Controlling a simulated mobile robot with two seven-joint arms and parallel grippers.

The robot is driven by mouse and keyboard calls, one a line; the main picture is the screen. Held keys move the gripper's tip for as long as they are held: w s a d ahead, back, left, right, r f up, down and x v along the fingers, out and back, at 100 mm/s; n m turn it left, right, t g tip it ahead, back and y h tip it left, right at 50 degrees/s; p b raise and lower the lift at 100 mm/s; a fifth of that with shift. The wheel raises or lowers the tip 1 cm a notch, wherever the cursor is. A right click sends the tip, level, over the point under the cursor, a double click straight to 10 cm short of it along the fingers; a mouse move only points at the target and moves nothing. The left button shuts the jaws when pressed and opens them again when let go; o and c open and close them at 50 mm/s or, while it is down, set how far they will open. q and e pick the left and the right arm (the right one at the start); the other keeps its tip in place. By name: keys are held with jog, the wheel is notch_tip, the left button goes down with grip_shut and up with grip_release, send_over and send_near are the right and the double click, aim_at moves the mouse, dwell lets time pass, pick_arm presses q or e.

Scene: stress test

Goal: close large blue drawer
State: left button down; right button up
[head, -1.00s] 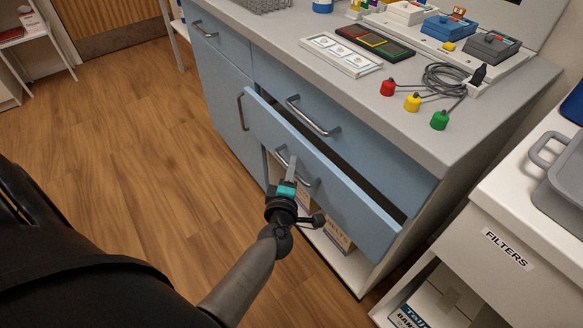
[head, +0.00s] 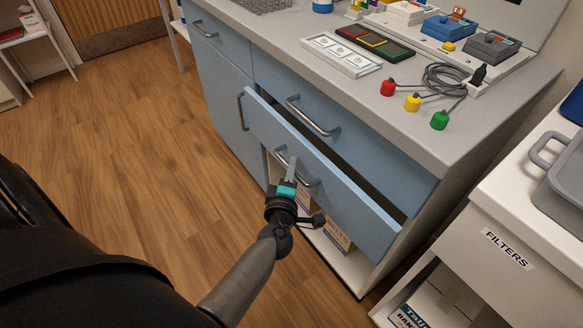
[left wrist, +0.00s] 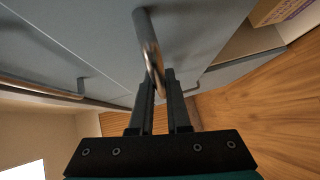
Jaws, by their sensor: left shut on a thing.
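The large blue drawer (head: 348,196) is the lower wide one in the blue cabinet. It is pulled out, with a dark gap along its top edge. Its metal handle (head: 309,181) is on the front. My left gripper (head: 291,168) is at this handle, shut on it. In the left wrist view the handle (left wrist: 151,50) runs between the two fingers (left wrist: 160,85). The drawer's inside is mostly hidden. My right gripper is not in view.
A closed blue drawer (head: 380,140) with its own handle sits above. The grey counter holds colored caps and a cable (head: 445,78). An open shelf with boxes (head: 337,238) lies below. A white unit marked FILTERS (head: 530,262) stands close at the right. Wooden floor (head: 130,150) is clear at left.

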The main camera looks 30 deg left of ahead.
aim_at(304, 163)
pick_arm(q)
jog(key=shift+w, duration=0.1)
dwell(0.3)
jog(key=w, duration=0.1)
jog(key=w+d, duration=0.1)
jog(key=w, duration=0.1)
jog(key=shift+w+d, duration=0.2)
jog(key=shift+d, duration=0.05)
jog(key=shift+w+d, duration=0.1)
jog(key=shift+w, duration=0.05)
jog(key=shift+r, duration=0.1)
jog(key=c, duration=1.1)
grip_release()
jog(key=shift+w, duration=0.1)
jog(key=shift+c, duration=0.2)
jog(key=shift+o, duration=1.3)
jog(key=shift+r, duration=0.1)
